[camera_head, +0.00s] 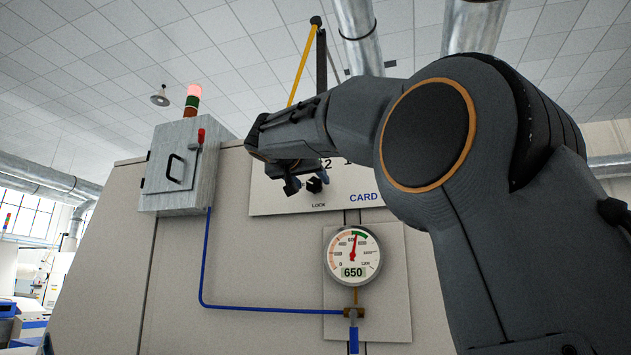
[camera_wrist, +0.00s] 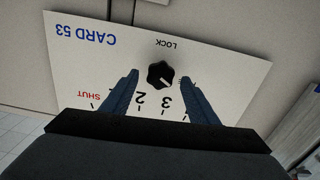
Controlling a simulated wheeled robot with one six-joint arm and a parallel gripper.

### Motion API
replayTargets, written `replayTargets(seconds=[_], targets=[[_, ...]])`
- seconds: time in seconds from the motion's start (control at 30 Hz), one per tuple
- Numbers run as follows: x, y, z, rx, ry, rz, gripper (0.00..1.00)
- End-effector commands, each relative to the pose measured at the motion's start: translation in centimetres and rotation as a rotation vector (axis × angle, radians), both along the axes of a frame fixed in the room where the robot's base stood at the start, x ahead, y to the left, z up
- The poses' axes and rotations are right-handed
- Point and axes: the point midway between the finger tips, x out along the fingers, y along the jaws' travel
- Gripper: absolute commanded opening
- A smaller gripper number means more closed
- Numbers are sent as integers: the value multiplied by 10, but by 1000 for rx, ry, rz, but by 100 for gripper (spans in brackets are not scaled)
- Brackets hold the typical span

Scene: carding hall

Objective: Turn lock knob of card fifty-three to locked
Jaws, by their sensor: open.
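A white panel (camera_wrist: 85,65) marked CARD 53 appears upside down in the wrist view; in the head view this panel (camera_head: 270,200) is partly hidden behind my arm. A black lock knob (camera_wrist: 160,75) sits on it beside the word LOCK. A pale mark on the knob seems to point toward the lower right in the wrist view, but it is small. The knob (camera_head: 315,185) also shows in the head view. My gripper (camera_wrist: 161,80) is open, with one blue finger on each side of the knob. I cannot tell whether either finger touches it.
A grey box (camera_head: 180,165) with a handle and a red switch is mounted at left. A round gauge (camera_head: 352,255) reading 650 is below the panel. A blue pipe (camera_head: 255,309) runs along the machine face. Numbers and a red SHUT are printed near the knob.

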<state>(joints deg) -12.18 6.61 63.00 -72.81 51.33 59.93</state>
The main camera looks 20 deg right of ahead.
Motion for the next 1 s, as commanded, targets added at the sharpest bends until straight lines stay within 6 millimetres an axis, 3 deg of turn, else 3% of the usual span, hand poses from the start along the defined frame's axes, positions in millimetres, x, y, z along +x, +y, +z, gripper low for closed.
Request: replayTargets(seconds=[0.3,0.67,0.77,0.93,1.0], targets=[[29,-22,1,0,1,0,54],[35,-25,-1,0,1,1,54],[35,-25,-1,0,1,1,42],[35,-25,-1,0,1,1,14],[35,-25,-1,-1,2,1,14]])
